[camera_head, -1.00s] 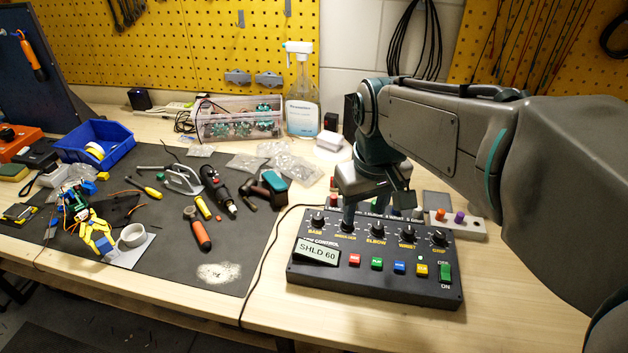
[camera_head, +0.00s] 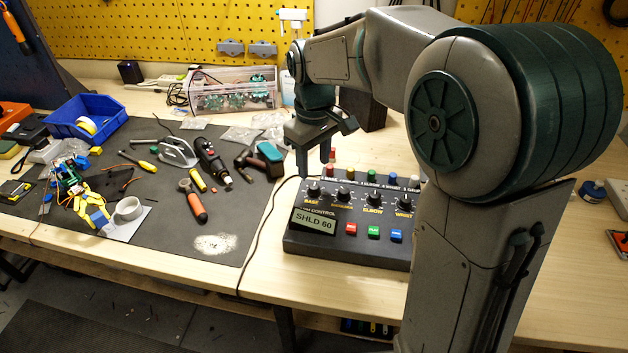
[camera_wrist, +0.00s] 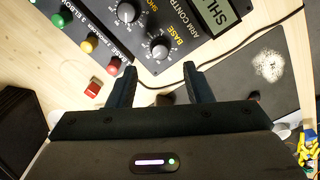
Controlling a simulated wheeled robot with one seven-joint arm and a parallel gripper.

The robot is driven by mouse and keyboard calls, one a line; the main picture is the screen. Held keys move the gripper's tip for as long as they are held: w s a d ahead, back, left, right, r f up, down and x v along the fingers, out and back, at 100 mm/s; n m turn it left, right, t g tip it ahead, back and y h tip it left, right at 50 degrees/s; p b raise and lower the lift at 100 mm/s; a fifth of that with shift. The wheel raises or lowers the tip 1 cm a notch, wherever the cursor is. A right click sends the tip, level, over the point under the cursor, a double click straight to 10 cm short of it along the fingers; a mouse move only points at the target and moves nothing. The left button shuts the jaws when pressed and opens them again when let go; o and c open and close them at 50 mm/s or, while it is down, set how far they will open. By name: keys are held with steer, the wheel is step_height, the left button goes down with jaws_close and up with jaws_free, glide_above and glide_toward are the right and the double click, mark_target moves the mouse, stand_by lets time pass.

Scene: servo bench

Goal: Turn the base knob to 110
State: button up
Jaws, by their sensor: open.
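The black control box (camera_head: 292,243) stands on the bench, its display (camera_head: 313,220) reading SHLD 60. The base knob (camera_head: 313,190) is at the left end of its knob row, with the shoulder knob (camera_head: 344,194) to its right. In the wrist view the base knob (camera_wrist: 159,48) lies just beyond the fingertips, between their lines, and the shoulder knob (camera_wrist: 127,12) is at upper left. My gripper (camera_head: 314,165) is open and empty, pointing down above and slightly behind the base knob; it also shows in the wrist view (camera_wrist: 160,70). The knob's exact angle is too small to read.
A small red block (camera_wrist: 93,87) lies nearby. Red, green and blue buttons line the box front. My arm hides the box's right end. Tools lie on the dark mat (camera_head: 160,225).

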mark_target(314, 186)
step_height(314, 186, down, 6)
steer(key=shift+f, duration=0.15)
steer(key=shift+c, duration=0.4)
steer(key=c, duration=0.9)
